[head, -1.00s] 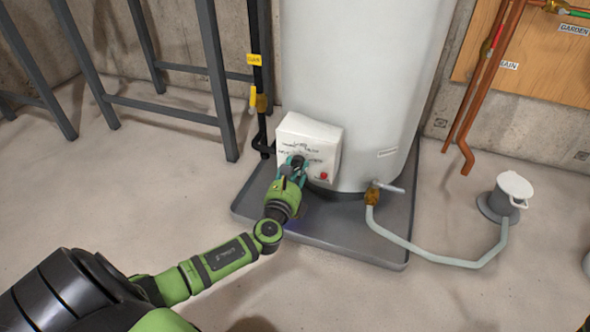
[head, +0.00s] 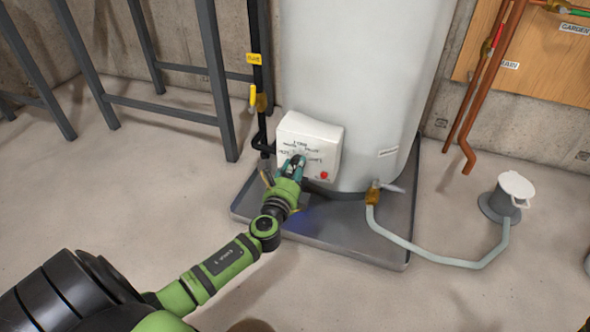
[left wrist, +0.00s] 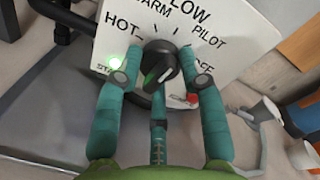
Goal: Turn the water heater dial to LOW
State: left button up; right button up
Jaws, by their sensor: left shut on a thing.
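The water heater's control box (head: 309,150) is a white box low on the front of the tank. Its black round dial (left wrist: 160,62) has a raised grip with a pale green mark. Around it I read HOT, WARM, LOW and PILOT in the left wrist view; other words are partly hidden by the fingers. My left gripper (head: 294,166) is at the box with its teal fingers around the dial, shut on it. In the left wrist view, one finger is on each side and a third is below. Which label the dial points to is unclear. My right gripper is out of view.
The white tank (head: 362,75) stands in a grey drain pan (head: 340,236). A red button (head: 324,175) is on the box's lower right. A brass drain valve (head: 374,192) with a pale hose is to the right. A black pipe with a yellow handle (head: 253,97) stands left.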

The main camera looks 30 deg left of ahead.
aim_at(295, 164)
pick_arm(q)
jog(key=shift+r+n, duration=0.1)
jog(key=shift+n, duration=0.4)
jog(key=o, duration=1.1)
jog(key=shift+o, duration=0.2)
notch_tip(295, 164, up, 10)
